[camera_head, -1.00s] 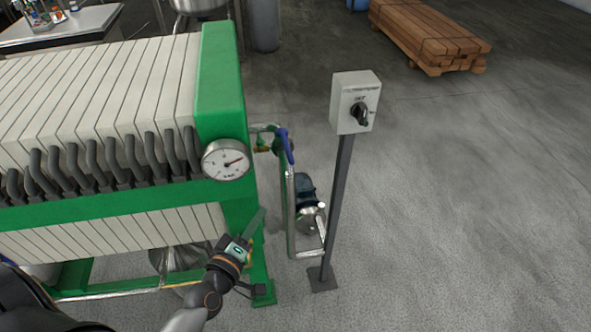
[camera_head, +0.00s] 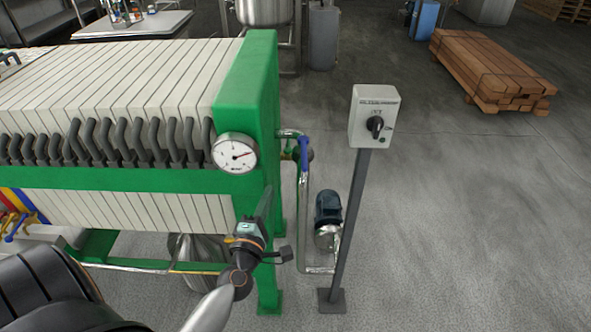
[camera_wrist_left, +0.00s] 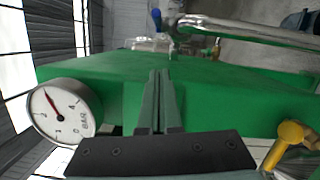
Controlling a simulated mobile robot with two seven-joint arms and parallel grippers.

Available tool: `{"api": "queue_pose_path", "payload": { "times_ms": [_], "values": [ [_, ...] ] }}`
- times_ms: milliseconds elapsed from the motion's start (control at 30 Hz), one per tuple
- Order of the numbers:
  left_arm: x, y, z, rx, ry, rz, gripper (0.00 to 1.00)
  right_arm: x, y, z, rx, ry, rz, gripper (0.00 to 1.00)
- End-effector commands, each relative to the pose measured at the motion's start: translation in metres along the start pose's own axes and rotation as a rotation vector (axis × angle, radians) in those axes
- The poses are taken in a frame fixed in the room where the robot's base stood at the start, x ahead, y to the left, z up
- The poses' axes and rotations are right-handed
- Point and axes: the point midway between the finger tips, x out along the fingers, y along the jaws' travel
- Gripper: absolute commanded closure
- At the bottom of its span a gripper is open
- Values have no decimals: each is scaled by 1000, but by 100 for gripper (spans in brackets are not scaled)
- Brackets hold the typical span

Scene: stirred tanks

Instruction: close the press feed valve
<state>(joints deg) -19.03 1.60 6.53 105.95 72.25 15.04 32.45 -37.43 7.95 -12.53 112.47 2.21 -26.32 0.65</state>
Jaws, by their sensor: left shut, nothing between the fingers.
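A blue valve lever (camera_head: 304,151) sits on the pipework just right of the filter press's green end frame (camera_head: 246,88). It hangs downward, roughly along the upright steel pipe (camera_head: 302,215). A small blue part on a pipe also shows at the top of the left wrist view (camera_wrist_left: 156,18). My left gripper (camera_head: 266,203) is shut and empty in front of the green frame, below and left of the lever and apart from it. In the left wrist view its fingers (camera_wrist_left: 159,77) point toward the green frame. My right gripper is not in view.
A pressure gauge (camera_head: 235,153) is on the frame, close to my left gripper. A switch box (camera_head: 375,117) on a post and a pump (camera_head: 328,213) stand right of the pipes.

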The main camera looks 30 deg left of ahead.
Motion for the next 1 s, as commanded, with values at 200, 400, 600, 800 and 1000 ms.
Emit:
{"api": "queue_pose_path", "payload": {
  "times_ms": [200,400,600,800,1000],
  "values": [
    [41,3,1,0,-1,4,100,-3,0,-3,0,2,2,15],
    [79,1,1,1,-2,3,100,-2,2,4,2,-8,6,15],
    [92,2,24,-2,-2,0,100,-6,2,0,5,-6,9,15],
    [96,0,38,1,-2,-1,100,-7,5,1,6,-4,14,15],
    [96,0,40,2,-2,-1,100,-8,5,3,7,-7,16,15]
  ]
}}
